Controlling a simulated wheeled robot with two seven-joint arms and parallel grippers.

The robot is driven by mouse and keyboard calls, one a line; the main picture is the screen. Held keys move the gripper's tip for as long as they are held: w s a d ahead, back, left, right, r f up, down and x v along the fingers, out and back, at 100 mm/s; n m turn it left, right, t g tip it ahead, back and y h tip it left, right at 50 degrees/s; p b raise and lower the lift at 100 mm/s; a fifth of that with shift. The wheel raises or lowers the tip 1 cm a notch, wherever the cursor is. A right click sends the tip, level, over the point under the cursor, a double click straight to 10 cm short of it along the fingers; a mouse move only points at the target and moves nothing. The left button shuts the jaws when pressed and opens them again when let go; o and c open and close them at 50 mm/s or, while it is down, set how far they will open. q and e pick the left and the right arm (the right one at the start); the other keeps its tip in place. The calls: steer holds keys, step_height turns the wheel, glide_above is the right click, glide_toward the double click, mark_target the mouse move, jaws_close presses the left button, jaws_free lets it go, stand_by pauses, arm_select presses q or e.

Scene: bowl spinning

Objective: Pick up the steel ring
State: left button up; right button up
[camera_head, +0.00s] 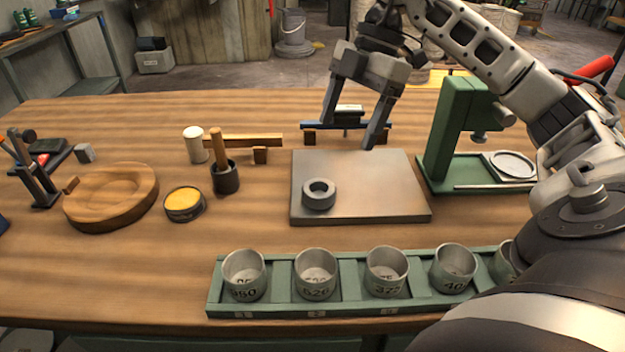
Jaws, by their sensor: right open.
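The steel ring (319,203) is a small thick grey ring with a dark hole. It lies flat near the left front part of a square grey metal plate (385,185) on the table. My right gripper (350,133) is open above the back of the plate, its two fingers pointing down. It is behind and to the right of the ring, apart from it. Nothing shows between its fingers. My left gripper is not in view.
A green press (455,125) stands right of the plate. A green rack (340,308) with several numbered cups runs along the front. A wooden dish (110,218), a yellow-topped tin (184,205) and a mortar (226,181) stand left. The wooden table (255,235) is bare around the plate's left side.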

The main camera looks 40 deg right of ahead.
glide_toward(318, 192)
steer(key=shift+s+a+f+b, duration=0.15)
steer(key=shift+f, duration=0.35)
steer(key=shift+s+a+f+b, duration=0.1)
steer(key=shift+s+f+b, duration=0.05)
steer(key=shift+f, duration=0.4)
steer(key=x, duration=0.5)
steer(key=shift+w+a+f, duration=0.2)
steer(key=shift+w, duration=0.2)
steer(key=c, duration=1.3)
